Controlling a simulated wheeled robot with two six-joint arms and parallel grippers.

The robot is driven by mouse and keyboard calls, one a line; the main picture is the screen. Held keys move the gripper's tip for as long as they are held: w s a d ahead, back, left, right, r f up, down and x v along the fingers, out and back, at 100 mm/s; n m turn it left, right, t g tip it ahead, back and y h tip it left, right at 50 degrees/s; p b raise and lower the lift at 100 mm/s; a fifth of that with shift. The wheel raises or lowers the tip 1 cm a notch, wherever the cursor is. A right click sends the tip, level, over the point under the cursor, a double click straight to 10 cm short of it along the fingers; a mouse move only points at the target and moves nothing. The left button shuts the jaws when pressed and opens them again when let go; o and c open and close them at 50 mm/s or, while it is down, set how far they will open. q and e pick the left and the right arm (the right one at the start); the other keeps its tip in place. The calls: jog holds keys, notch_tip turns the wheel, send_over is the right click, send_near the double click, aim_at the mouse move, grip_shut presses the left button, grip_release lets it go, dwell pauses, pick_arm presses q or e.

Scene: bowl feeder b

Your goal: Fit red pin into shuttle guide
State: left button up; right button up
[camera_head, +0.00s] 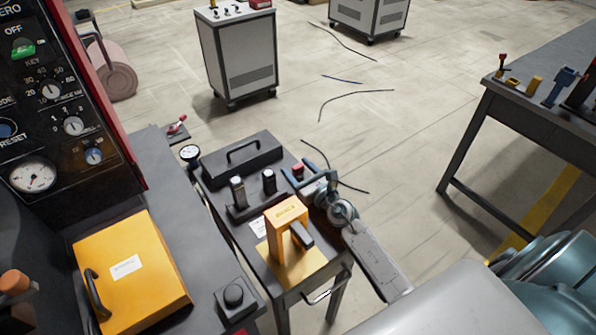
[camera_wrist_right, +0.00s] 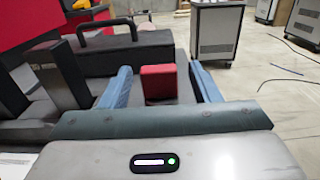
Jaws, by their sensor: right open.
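A small red block, likely the red pin (camera_head: 298,170), stands near the right edge of the dark bench. In the right wrist view the red pin (camera_wrist_right: 158,82) shows between the two blue fingers, with gaps on both sides. My right gripper (camera_head: 304,177) is open around or just short of it; I cannot tell how deep the pin sits between the fingers. A dark base with two upright posts (camera_head: 240,213), possibly the shuttle guide, stands left of the gripper. It also shows at the left in the wrist view (camera_wrist_right: 62,75). My left gripper is out of view.
A dark cover with a handle (camera_head: 242,160) lies behind the posts. A yellow clamp-like fixture (camera_head: 286,215) stands in front. A yellow box (camera_head: 130,270) and control panel (camera_head: 60,100) are at left. Grey cabinets (camera_head: 238,55) stand behind on open floor.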

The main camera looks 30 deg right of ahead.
aim_at(298, 166)
jog(key=shift+w, duration=0.15)
jog(key=shift+r, duration=0.1)
jog(key=c, duration=1.1)
jog(key=shift+o, duration=0.2)
notch_tip(298, 166, up, 9)
jog(key=p, duration=0.8)
jog(key=shift+r+p, duration=0.5)
